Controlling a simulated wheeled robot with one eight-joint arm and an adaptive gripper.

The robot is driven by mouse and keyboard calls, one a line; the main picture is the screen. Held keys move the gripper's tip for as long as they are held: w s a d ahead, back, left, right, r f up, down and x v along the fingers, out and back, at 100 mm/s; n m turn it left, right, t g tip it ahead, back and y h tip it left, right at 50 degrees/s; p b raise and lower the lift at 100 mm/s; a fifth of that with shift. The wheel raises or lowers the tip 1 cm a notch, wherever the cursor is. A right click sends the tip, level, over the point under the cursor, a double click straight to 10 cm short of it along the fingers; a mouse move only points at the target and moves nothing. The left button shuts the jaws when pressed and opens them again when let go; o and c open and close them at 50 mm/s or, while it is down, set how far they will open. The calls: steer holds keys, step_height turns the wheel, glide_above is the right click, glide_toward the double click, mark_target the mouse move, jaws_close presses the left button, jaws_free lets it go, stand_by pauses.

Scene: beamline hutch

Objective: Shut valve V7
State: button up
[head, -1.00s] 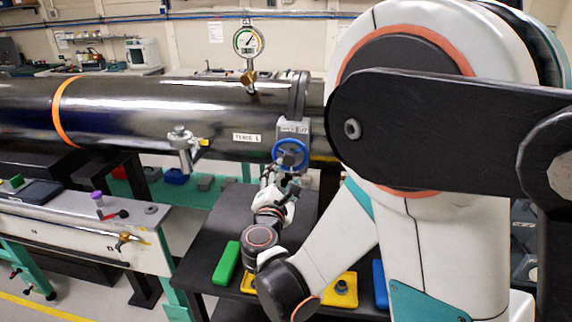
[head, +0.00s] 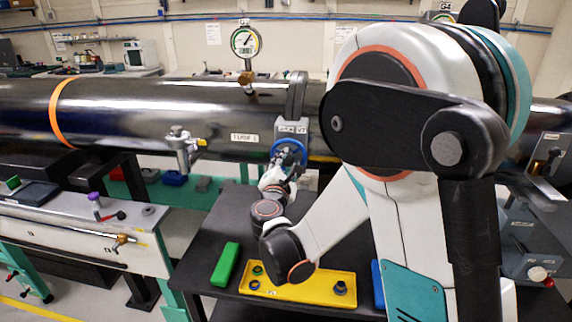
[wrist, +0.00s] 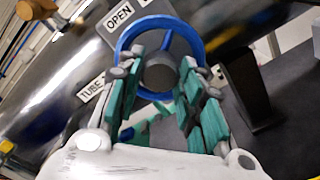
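Valve V7 has a blue handwheel (head: 301,146) under a grey bracket with a V7 label (head: 291,127) on the dark tube. In the wrist view the blue wheel rim (wrist: 128,38) rings a dark round hub (wrist: 160,72), with an OPEN label (wrist: 119,16) beside it. My gripper (wrist: 160,80) faces the wheel. Its green-padded fingers are apart, one on each side of the hub, with their tips near the rim. I cannot tell whether they touch it. In the head view my wrist and gripper (head: 277,178) partly cover the wheel's lower side.
A dark table (head: 215,222) below holds a green block (head: 225,264) and a yellow tray (head: 310,290) with small parts. A round gauge (head: 245,42) stands on the tube, and a metal fitting (head: 180,148) is to the left. A white bench (head: 60,232) is at lower left.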

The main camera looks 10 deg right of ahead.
steer(key=shift+c, duration=1.2)
steer(key=shift+m+b, duration=0.3)
steer(key=shift+m, duration=0.5)
steer(key=o, duration=1.1)
steer(key=shift+c, duration=0.2)
steer(key=v, duration=1.2)
